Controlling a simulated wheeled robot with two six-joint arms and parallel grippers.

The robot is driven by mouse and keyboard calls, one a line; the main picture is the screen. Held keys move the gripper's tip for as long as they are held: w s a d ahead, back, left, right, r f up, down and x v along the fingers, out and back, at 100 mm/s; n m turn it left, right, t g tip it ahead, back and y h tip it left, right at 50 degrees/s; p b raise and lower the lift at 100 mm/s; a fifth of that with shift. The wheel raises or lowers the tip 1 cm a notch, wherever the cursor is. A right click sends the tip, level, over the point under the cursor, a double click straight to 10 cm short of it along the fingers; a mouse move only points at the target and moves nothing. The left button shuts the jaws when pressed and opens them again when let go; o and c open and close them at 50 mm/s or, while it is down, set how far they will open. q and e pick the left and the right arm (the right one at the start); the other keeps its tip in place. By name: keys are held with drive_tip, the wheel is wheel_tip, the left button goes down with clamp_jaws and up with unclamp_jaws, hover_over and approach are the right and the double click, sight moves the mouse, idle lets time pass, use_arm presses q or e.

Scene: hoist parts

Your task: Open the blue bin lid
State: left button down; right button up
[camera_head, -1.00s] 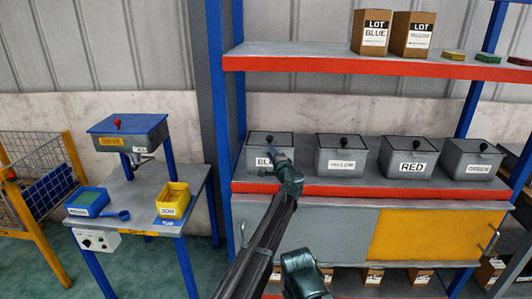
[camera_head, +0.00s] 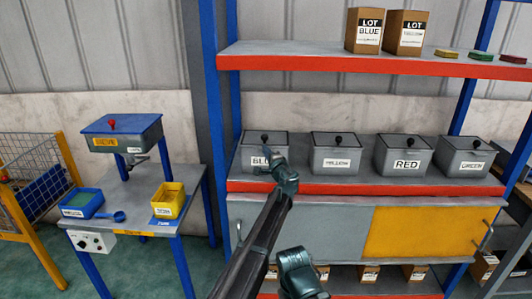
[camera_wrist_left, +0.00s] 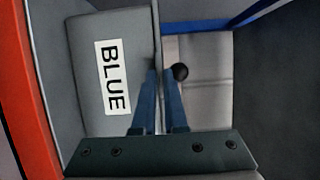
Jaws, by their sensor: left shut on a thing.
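The blue bin (camera_head: 250,158) is a grey box labelled BLUE, leftmost in the row on the middle shelf. Its grey lid (camera_head: 284,139) lies on top, with a black knob (camera_head: 264,138); it looks closed. My left gripper (camera_head: 273,153) is in front of the bin, overlapping its label. In the left wrist view the fingers (camera_wrist_left: 163,72) are close together at the knob (camera_wrist_left: 180,72), shut on it, though the contact is partly hidden. The BLUE label (camera_wrist_left: 112,77) is left of the fingers, and the lid (camera_wrist_left: 208,85) is to the right.
Bins for yellow (camera_head: 335,166), red (camera_head: 402,168) and green (camera_head: 465,169) stand to the right. The upper shelf (camera_head: 300,57) runs above the bins. A blue upright (camera_head: 208,110) is close on the left. A worktable (camera_head: 135,205) stands further left.

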idle(0.9)
use_arm(q)
drive_tip(key=w+r+g+p, duration=0.1)
drive_tip(key=r+p, duration=0.2)
drive_tip(key=p, duration=0.3)
drive_tip(key=r+m+g+h+p, duration=0.1)
drive_tip(key=r+g+p, duration=0.1)
drive_tip(key=p, duration=0.5)
drive_tip(key=w+r+g+p, duration=0.1)
drive_tip(key=r+p, duration=0.4)
drive_tip(key=p, duration=0.1)
drive_tip(key=shift+w+m+g+h, duration=0.3)
drive_tip(key=shift+g, duration=0.1)
drive_tip(key=shift+w+r+p, duration=0.55)
drive_tip(key=shift+r+p, duration=0.1)
drive_tip(key=shift+p, duration=0.35)
drive_tip(key=c, duration=1)
unclamp_jaws()
drive_tip(key=shift+o, duration=0.2)
drive_tip(key=shift+r, duration=0.1)
